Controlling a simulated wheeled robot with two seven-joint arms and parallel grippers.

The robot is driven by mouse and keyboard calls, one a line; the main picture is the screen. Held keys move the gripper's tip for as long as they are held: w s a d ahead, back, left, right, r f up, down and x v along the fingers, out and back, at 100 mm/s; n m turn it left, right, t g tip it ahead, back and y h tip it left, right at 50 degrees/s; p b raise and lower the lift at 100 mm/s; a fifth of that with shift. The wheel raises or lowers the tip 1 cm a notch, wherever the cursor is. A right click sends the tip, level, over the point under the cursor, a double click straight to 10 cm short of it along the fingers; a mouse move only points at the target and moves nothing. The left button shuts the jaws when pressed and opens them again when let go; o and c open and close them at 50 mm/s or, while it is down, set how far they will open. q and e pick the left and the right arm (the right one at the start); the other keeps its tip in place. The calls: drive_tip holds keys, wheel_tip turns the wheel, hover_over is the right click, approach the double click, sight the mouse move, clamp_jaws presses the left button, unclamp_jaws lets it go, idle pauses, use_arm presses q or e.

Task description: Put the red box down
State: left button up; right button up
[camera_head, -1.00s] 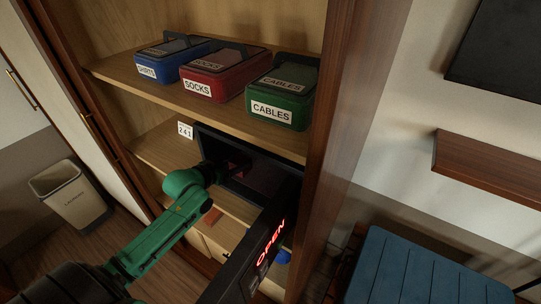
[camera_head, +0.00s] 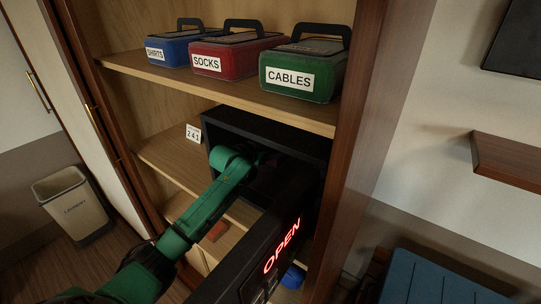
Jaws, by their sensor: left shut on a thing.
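My left gripper (camera_head: 268,160) reaches inside the open black safe (camera_head: 225,122) on the middle shelf. It is shut on the red box, which shows only as a faint dark red patch in the safe's shadow. My green forearm and the safe door hide most of the box and the fingertips. I cannot tell whether the box touches the safe floor. My right gripper is not in view.
The safe door (camera_head: 262,235), lit OPEN, swings out toward me beside my arm. Blue SHIRTS (camera_head: 180,52), red SOCKS (camera_head: 235,66) and green CABLES (camera_head: 322,89) bins stand on the upper shelf. A 241 card (camera_head: 193,133) stands left of the safe. A laundry bin (camera_head: 75,208) is at left.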

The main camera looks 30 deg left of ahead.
use_arm(q)
drive_tip(key=o, duration=1.6)
drive_tip(key=shift+s, duration=0.1)
drive_tip(key=shift+s+r+p, duration=0.1)
drive_tip(key=shift+r+p, duration=0.15)
drive_tip(key=shift+p, duration=0.05)
drive_tip(key=p+v, duration=1)
drive_tip(key=v, duration=0.1)
drive_tip(key=shift+s+a, duration=0.1)
drive_tip(key=shift+s, duration=0.35)
drive_tip(key=shift+w+f, duration=0.1)
